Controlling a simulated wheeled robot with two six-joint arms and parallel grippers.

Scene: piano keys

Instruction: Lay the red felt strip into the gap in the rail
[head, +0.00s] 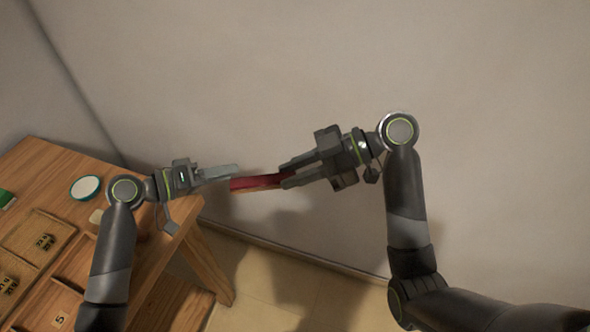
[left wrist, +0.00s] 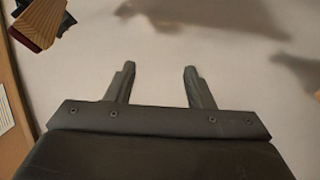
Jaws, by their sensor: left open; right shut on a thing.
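A red strip with a tan, wood-like lower edge (head: 256,183) is held in the air in front of the wall, off the table's right side. My right gripper (head: 284,175) is shut on its right end. My left gripper (head: 236,171) is open and empty, its fingers close to the strip's left end. In the left wrist view my left fingers (left wrist: 160,80) are apart with nothing between them. The strip (left wrist: 38,24) shows there at the top left, red on one side and ribbed tan on top. I cannot make out the rail or its gap.
The wooden table (head: 50,160) fills the lower left. It carries a white dish with a teal rim (head: 85,187), a green item (head: 5,198), a tan tray (head: 38,232) with small dark pieces and a card marked 5 (head: 60,318). Open floor lies right of the table.

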